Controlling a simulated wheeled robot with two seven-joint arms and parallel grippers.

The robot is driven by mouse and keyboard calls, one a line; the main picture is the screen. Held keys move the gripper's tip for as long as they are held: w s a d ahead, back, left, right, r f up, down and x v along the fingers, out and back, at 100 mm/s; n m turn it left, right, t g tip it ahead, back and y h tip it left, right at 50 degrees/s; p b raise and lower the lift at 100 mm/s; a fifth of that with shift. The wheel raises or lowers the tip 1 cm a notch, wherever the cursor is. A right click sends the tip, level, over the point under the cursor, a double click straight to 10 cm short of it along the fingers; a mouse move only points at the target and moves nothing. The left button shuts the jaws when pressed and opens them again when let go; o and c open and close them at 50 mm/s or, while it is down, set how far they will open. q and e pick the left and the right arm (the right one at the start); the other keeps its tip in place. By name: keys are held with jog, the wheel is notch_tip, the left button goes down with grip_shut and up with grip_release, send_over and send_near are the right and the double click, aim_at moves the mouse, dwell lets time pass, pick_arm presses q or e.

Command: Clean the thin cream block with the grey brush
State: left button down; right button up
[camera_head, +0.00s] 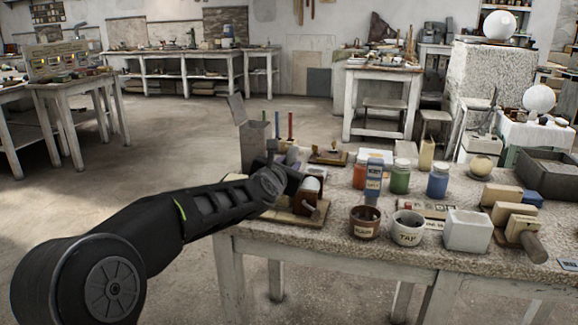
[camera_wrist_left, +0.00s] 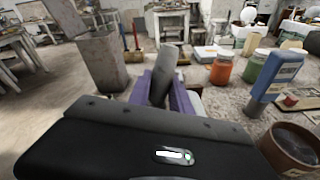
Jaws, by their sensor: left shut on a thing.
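My left gripper (camera_head: 290,158) is at the far left end of the stone-topped table, partly hidden by my own wrist. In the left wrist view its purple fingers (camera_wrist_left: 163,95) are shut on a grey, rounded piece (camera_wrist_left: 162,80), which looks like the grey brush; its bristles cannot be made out. Tan blocks (camera_head: 515,212) lie at the right, so which block is meant is not certain. My right gripper is not in view.
Jars of orange (camera_head: 360,172), green (camera_head: 400,178) and blue (camera_head: 437,182) powder, two pots (camera_head: 408,228) and a white block (camera_head: 466,231) crowd the table's middle. A tall grey container (camera_head: 254,140) stands beside the gripper. A grey tray (camera_head: 550,172) is at the right.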

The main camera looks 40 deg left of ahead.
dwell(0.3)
pick_arm(q)
jog(key=shift+r+x, duration=0.2)
jog(key=shift+x, duration=1)
jog(key=shift+r+x, duration=0.2)
jog(key=shift+x, duration=1.05)
jog(key=shift+s+d+r+p, duration=0.2)
jog(key=shift+s+r, duration=0.15)
jog(key=shift+s, duration=0.25)
jog(key=shift+s+d+r+p, duration=0.2)
jog(key=shift+s+r, duration=0.2)
jog(key=shift+s, duration=0.15)
